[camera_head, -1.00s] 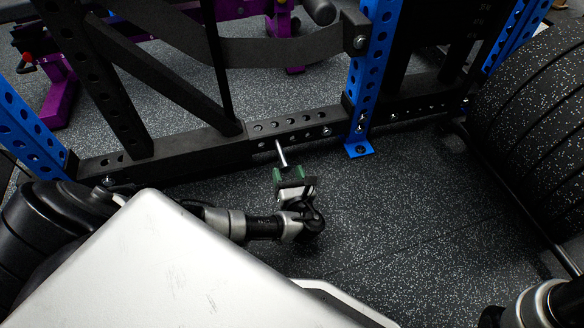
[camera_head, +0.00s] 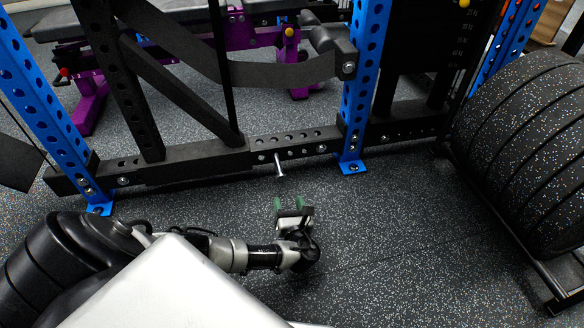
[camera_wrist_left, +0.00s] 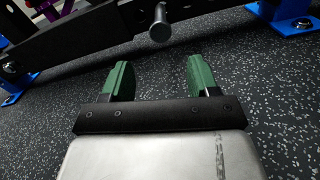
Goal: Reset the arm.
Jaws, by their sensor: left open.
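My left arm (camera_head: 240,255) comes in from the left in the head view. Its gripper (camera_head: 290,205) is low over the speckled floor, in front of the rack's bottom beam. The green fingers stand apart with nothing between them, as the left wrist view (camera_wrist_left: 158,80) also shows. A short metal peg (camera_head: 281,168) sticks out of the beam just beyond the fingertips; it also shows in the left wrist view (camera_wrist_left: 160,22). The fingers are apart from the peg. My right gripper is not in view.
The rack's black bottom beam (camera_head: 200,166) runs across, with a blue upright (camera_head: 362,85) right of the peg. Large black speckled weight plates (camera_head: 535,140) stand on the right. A purple-framed bench (camera_head: 252,38) is behind. The floor (camera_head: 410,220) right of my gripper is clear.

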